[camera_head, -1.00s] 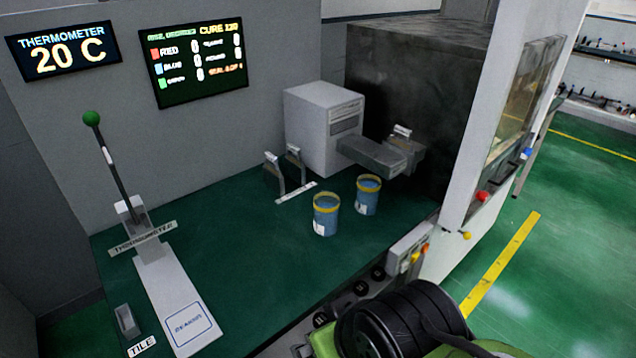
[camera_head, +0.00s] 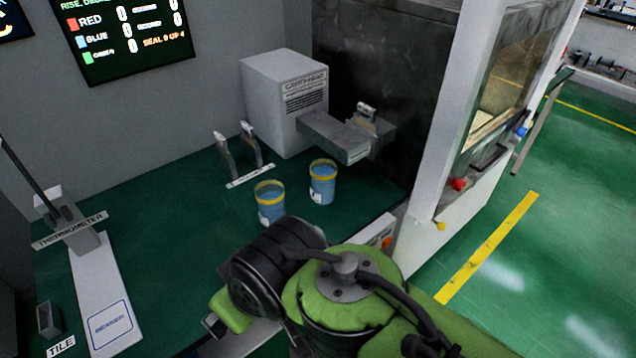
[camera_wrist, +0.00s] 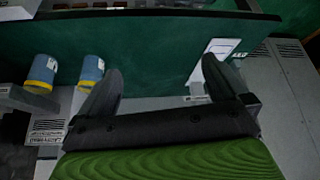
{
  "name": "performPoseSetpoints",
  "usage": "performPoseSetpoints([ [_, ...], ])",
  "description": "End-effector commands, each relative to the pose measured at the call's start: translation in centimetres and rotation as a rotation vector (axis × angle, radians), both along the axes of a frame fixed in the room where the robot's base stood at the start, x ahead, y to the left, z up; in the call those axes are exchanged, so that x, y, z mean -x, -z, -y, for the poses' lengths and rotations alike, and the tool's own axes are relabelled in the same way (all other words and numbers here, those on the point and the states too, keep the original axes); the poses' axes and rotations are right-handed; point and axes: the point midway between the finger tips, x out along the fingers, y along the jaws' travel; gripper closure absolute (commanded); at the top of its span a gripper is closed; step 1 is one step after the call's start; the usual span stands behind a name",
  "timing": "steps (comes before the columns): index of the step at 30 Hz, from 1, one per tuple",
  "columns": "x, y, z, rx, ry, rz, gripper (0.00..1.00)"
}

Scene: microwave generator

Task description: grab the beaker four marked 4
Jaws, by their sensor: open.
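Two blue beakers with yellow rims stand upright on the green bench in the head view: a nearer one (camera_head: 271,203) and a farther one (camera_head: 322,184). Each has a white label, but I cannot read a number on either. In the wrist view the two beakers, one (camera_wrist: 42,70) and another (camera_wrist: 91,70), appear at the left, outside my fingers. My gripper (camera_wrist: 163,75) is open and empty, with the bench behind it. In the head view my arm is in front of the bench and the gripper's fingers cannot be made out.
A white box (camera_head: 285,105) with a grey protruding arm stands behind the beakers. Two small upright holders (camera_head: 238,155) are left of it. A white post (camera_head: 440,130) and glazed cabinet are on the right. A white strip labelled beaker (camera_head: 105,300) lies at the left. The bench middle is clear.

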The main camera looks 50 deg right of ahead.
Motion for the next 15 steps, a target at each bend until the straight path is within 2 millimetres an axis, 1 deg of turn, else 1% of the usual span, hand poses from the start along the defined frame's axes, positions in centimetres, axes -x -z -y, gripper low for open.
performPoseSetpoints([
  [1, -0.4, 0.5, 0.2, 0.003, 0.004, -0.003, 0.0],
  [8, -2.7, 2.4, 1.4, 0.014, 0.008, 0.004, 0.0],
  [11, -4.0, 3.6, 2.4, 0.012, 0.012, 0.013, 0.0],
  [14, -5.4, 5.0, 3.7, 0.002, 0.02, 0.029, 0.0],
  [15, -6.0, 5.7, 4.5, -0.005, 0.026, 0.04, 0.0],
])
